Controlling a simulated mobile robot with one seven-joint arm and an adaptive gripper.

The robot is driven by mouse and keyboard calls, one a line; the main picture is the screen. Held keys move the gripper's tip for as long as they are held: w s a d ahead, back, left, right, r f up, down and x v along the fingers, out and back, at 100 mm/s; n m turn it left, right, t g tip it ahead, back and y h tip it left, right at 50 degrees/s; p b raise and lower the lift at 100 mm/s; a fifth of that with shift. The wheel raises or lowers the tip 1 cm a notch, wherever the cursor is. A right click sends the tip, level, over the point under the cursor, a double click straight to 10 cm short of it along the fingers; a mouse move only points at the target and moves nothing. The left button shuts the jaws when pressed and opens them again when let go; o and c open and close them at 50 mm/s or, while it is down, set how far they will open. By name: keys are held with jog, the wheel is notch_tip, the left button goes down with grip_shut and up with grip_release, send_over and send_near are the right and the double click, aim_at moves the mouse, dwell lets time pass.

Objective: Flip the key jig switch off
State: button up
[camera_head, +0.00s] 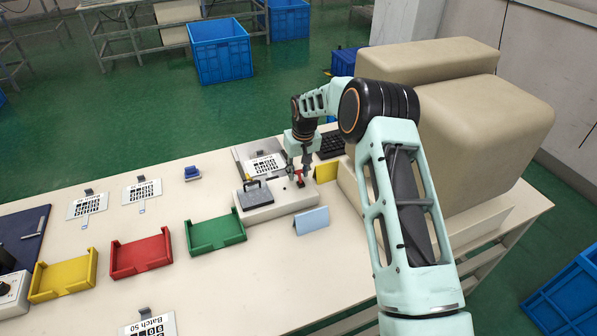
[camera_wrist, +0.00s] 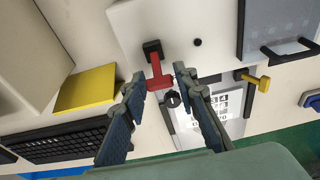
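The key jig (camera_head: 282,207) is a pale box on the table with a dark hinged plate (camera_head: 256,194) on its left part. A red T-shaped switch lever (camera_wrist: 158,84) rises from a black base (camera_wrist: 152,47) near the jig's edge in the wrist view. The lever also shows small in the head view (camera_head: 300,179). My gripper (camera_wrist: 159,74) is open, with one fingertip on each side of the red lever; contact cannot be told. The arm reaches over from the right.
A yellow pad (camera_head: 327,171) and black keyboard (camera_head: 331,144) lie right of and behind the jig. A light-blue block (camera_head: 312,220) stands in front. Green (camera_head: 216,234), red (camera_head: 141,256) and yellow trays (camera_head: 63,276) sit left. A small yellow lever (camera_wrist: 254,80) is on the jig's side.

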aim_at(301, 183)
jog(key=shift+o, duration=1.1)
notch_tip(301, 183, up, 12)
jog(key=s, duration=0.2)
jog(key=shift+d, duration=0.45)
jog(key=shift+s+f, duration=0.1)
